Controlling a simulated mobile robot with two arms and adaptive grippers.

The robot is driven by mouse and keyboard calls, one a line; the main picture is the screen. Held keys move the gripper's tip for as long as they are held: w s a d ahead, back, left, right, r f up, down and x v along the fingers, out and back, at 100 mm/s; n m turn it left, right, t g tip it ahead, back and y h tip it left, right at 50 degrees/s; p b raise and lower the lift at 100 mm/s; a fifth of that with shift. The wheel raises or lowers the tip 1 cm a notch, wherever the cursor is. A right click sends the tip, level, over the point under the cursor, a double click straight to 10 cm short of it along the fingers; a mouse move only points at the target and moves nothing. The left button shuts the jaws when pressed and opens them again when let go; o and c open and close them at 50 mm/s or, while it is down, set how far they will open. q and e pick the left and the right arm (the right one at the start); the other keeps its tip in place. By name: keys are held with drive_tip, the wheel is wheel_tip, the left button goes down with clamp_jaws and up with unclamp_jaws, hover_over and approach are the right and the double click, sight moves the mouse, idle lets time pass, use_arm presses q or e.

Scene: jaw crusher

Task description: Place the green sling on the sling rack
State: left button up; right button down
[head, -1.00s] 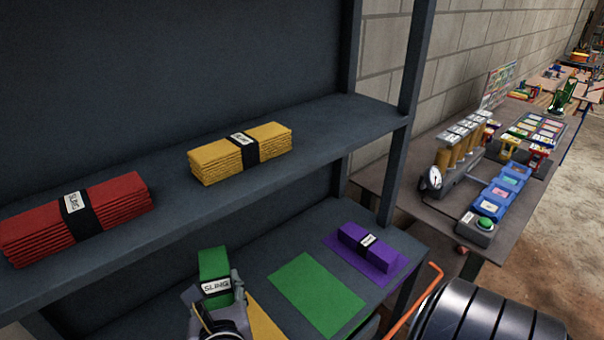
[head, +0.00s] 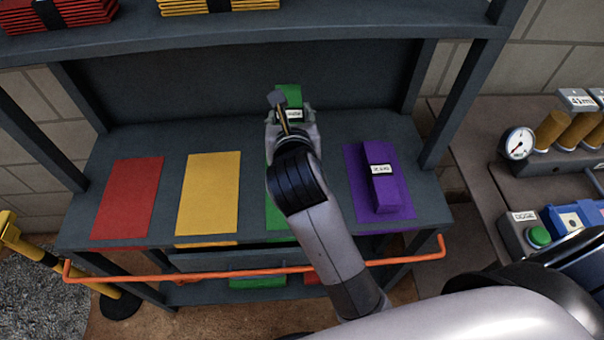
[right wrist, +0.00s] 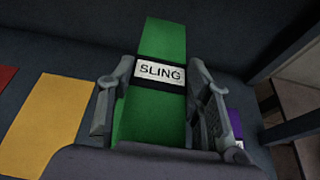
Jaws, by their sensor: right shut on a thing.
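The green sling (head: 288,95), a folded green bundle with a black band and white SLING label, is held in my right gripper (head: 291,117). It also shows in the right wrist view (right wrist: 164,42) between the two fingers (right wrist: 160,88). The gripper is over the green patch (head: 274,218) on the lower shelf of the dark grey sling rack (head: 130,135). The arm hides much of that patch. I cannot tell whether the sling touches the shelf. My left gripper is not in view.
The purple sling (head: 381,180) lies on its purple patch (head: 356,170) to the right. The red patch (head: 127,198) and yellow patch (head: 209,195) are bare. Red and yellow slings lie on the upper shelf (head: 200,42). An orange rail (head: 230,272) runs across the rack's front.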

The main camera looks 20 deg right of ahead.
drive_tip(key=f, duration=0.6)
drive_tip(key=shift+s+d, duration=0.2)
drive_tip(key=shift+d, duration=0.05)
wheel_tip(320, 180, down, 10)
drive_tip(key=shift+w+a+r, duration=0.1)
wheel_tip(320, 180, down, 4)
drive_tip(key=shift+r+b, duration=0.25)
drive_tip(key=shift+b, duration=0.1)
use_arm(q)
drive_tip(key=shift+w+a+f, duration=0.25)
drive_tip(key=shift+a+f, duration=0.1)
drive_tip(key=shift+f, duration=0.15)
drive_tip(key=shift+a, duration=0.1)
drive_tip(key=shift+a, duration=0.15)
use_arm(e)
drive_tip(key=c, duration=0.8)
unclamp_jaws()
drive_tip(key=shift+f, duration=0.15)
